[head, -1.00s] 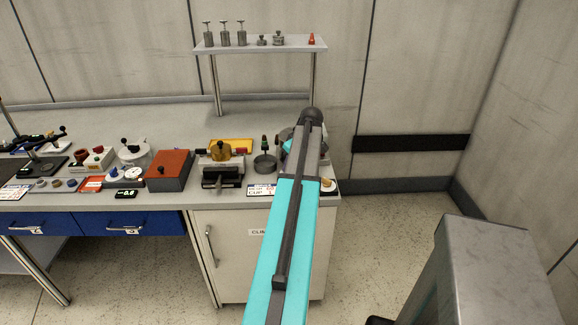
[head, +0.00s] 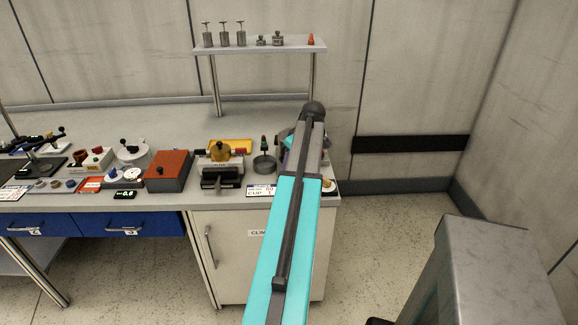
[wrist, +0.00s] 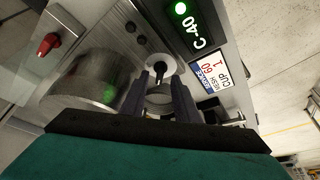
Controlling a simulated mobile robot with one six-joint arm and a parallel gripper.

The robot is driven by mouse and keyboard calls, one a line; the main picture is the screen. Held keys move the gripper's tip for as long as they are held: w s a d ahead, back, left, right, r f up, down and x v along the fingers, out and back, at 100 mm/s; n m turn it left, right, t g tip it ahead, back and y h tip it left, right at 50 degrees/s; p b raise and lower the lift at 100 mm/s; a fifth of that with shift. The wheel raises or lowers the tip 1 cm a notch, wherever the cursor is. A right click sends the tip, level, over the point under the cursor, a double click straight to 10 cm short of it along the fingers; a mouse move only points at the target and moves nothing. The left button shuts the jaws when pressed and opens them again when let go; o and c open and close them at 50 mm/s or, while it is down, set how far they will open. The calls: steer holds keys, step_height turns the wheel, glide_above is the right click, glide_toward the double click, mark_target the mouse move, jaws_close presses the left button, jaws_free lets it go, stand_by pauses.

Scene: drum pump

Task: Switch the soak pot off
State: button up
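My gripper (wrist: 167,84) shows in the wrist view with its two dark fingers apart. A pale round knob or cap (wrist: 160,64) and a grey ring lie between and just beyond the fingertips; I cannot tell whether they touch. A shiny metal cylinder (wrist: 92,80), perhaps the soak pot, stands left of the fingers. In the head view my arm hides my gripper and most of this equipment.
A red knob (wrist: 47,44) is at the left of the wrist view. A printed card (head: 262,190) lies at the bench's front edge. A shelf (head: 260,45) stands behind.

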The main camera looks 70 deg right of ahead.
steer(key=b+v, duration=0.2)
steer(key=v, duration=0.9)
steer(key=shift+s+r, duration=0.2)
steer(key=shift+r, duration=0.15)
